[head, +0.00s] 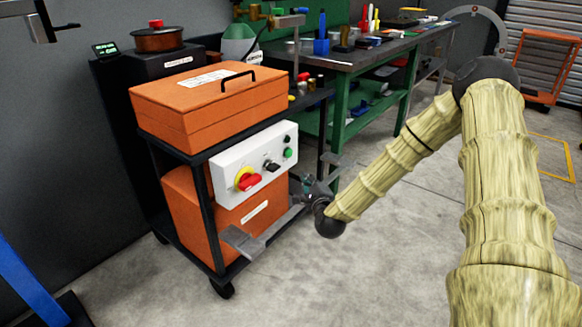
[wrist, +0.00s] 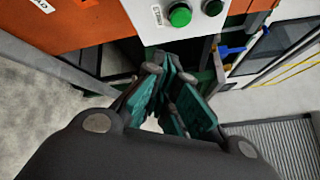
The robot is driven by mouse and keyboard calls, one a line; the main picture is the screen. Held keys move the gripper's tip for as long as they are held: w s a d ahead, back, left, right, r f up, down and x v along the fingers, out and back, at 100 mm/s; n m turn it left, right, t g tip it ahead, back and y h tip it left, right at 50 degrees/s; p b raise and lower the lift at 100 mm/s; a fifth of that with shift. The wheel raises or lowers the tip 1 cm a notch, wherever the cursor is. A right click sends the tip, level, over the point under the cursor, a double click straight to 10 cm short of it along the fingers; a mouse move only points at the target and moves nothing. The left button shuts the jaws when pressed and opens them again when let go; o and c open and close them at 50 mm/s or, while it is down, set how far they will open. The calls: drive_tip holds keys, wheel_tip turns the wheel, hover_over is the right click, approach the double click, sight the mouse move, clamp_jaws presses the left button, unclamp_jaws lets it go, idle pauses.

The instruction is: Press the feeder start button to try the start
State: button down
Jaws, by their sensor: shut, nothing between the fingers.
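A white control panel (head: 228,170) is on the front of a black cart. It has a green button (head: 287,153) at its right end, a small black button (head: 287,139) above it, a black rotary switch (head: 271,166) and a red rotary switch on a yellow plate (head: 248,182). In the wrist view the green button (wrist: 180,15) shows at the top, with a small label beside it. My gripper (wrist: 168,72) is shut and empty. Its teal fingertips appear below the green button and apart from it. In the head view my gripper (head: 312,187) is low and right of the panel.
The cart (head: 212,215) holds an orange toolbox (head: 205,100) above the panel and an orange case (head: 190,215) below. A grey plate-like bracket (head: 243,241) juts out below the panel. A green workbench (head: 345,95) with tools stands behind. Floor in front is clear.

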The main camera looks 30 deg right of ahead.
sight(289, 153)
drive_tip(key=d+m, duration=0.1)
drive_tip(key=d+r+m+h+b, duration=0.1)
drive_tip(key=d, duration=0.1)
drive_tip(key=d+r+m+t+h, duration=0.1)
drive_tip(key=d, duration=0.1)
drive_tip(key=shift+w+d+r+m, duration=0.2)
drive_tip(key=shift+w+m, duration=0.1)
drive_tip(key=shift+m, duration=0.1)
drive_tip(key=w+a+b, duration=0.3)
drive_tip(key=w, duration=0.5)
drive_tip(key=shift+a, duration=0.25)
drive_tip(key=shift+w+a+b, duration=0.4)
drive_tip(key=shift+w+b, duration=0.35)
drive_tip(key=shift+w, duration=0.05)
idle(2.2)
drive_tip(key=shift+s, duration=0.1)
drive_tip(key=shift+s+d, duration=0.35)
drive_tip(key=shift+s, duration=0.35)
